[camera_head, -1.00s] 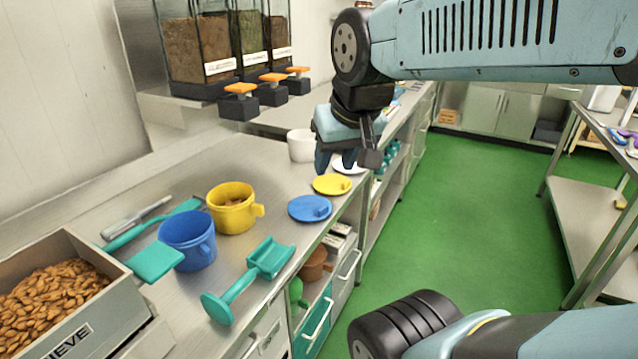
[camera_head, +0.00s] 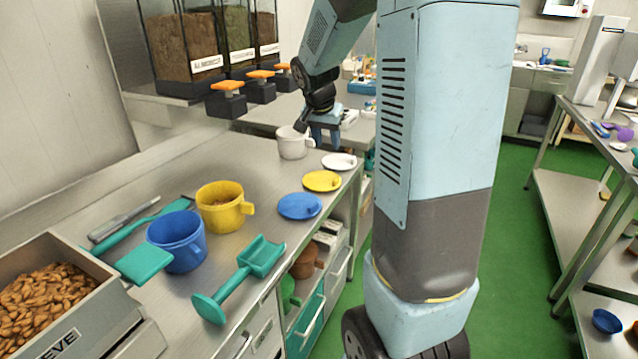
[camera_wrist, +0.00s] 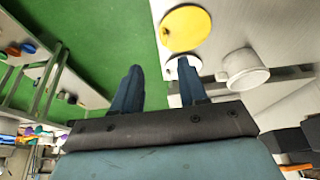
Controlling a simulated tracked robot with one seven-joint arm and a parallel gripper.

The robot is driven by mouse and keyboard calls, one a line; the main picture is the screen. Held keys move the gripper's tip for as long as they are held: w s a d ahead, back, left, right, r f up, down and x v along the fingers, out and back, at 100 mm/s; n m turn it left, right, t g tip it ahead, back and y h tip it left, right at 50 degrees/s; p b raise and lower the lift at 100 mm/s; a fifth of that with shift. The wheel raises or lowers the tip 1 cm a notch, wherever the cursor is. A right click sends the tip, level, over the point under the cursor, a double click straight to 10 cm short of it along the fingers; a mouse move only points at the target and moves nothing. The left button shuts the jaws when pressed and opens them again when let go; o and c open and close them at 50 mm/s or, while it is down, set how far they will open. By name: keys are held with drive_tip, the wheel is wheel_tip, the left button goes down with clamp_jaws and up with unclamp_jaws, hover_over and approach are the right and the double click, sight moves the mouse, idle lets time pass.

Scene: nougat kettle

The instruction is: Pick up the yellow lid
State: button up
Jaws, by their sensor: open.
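The yellow lid (camera_head: 322,181) lies flat near the counter's right edge, between the blue lid (camera_head: 300,206) and the white lid (camera_head: 339,161). In the wrist view the yellow lid (camera_wrist: 186,29) shows at the top, beyond and to the right of my fingertips. My gripper (camera_wrist: 158,72) is open and empty, its two blue fingers apart, with the green floor behind the gap. In the head view my gripper (camera_head: 326,136) is partly hidden, just behind the white lid and beside the white cup (camera_head: 293,143). The white lid (camera_wrist: 184,68) is partly covered by a finger.
A yellow cup (camera_head: 222,207), a blue cup (camera_head: 177,240) and a teal scoop (camera_head: 240,277) stand or lie on the counter (camera_head: 232,160). Dispensers with orange knobs (camera_head: 229,87) hang at the back. A crate of almonds (camera_head: 107,313) is at front left.

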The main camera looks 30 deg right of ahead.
drive_tip(key=w+d+f+m, duration=0.1)
drive_tip(key=w+d+f, duration=0.2)
drive_tip(key=w+f, duration=0.1)
hover_over(335, 179)
drive_tip(key=s+a, duration=0.1)
drive_tip(key=a, duration=0.1)
drive_tip(key=shift+m+g, duration=0.3)
drive_tip(key=f, duration=0.8)
drive_tip(key=shift+s+d+f, duration=0.15)
drive_tip(key=shift+d+f, duration=0.1)
drive_tip(key=shift+f, duration=0.05)
drive_tip(key=shift+x, duration=2.55)
drive_tip(key=shift+a, duration=0.15)
clamp_jaws()
drive_tip(key=shift+h, duration=0.3)
